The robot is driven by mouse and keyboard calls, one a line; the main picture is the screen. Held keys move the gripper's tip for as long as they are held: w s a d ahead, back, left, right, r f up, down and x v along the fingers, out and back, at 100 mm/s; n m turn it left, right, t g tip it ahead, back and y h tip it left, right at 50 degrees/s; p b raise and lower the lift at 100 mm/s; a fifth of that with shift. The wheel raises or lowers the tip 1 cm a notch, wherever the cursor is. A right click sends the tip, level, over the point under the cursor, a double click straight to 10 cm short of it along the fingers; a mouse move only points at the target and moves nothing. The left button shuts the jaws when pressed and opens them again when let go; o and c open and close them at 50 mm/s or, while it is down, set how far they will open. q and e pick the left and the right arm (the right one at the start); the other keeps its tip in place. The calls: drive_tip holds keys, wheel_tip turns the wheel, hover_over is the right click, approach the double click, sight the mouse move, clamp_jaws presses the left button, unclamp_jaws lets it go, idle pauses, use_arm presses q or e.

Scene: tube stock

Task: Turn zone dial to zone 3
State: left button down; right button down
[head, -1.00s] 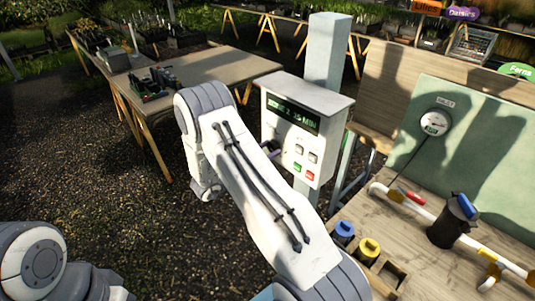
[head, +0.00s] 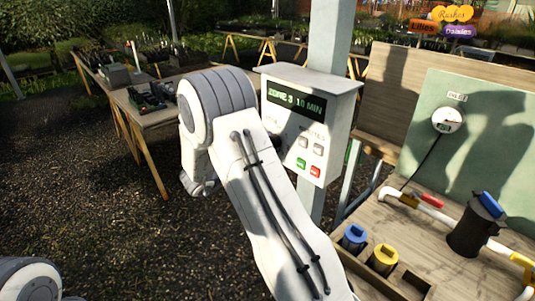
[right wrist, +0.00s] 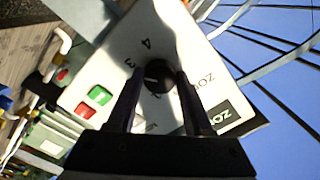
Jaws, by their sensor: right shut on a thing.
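The white control box (head: 345,97) hangs on a pale post, and its display (head: 295,101) reads "ZONE 3 10 MIN". In the right wrist view the black zone dial (right wrist: 158,76) sits on the box's white face, with the numerals 3 and 4 beside it. A short white mark on the dial points left, roughly toward the 3. My right gripper (right wrist: 157,85) is shut on the dial, one finger on each side. In the head view my right arm hides the dial and that gripper. Only part of my left arm shows at lower left; its gripper is out of view.
Green (head: 301,163) and red (head: 315,171) buttons sit low on the box, with grey buttons above. A wooden bench (head: 425,240) at right holds white pipes, a dark canister (head: 472,229) and blue and yellow caps. A gauge (head: 446,120) is on the green board.

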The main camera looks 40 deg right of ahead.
drive_tip(key=shift+m, duration=0.3)
drive_tip(key=shift+c, duration=1.5)
unclamp_jaws()
drive_tip(key=a+b, duration=0.3)
drive_tip(key=a, duration=0.7)
drive_tip(key=shift+s+a, duration=0.25)
drive_tip(key=shift+s, duration=0.15)
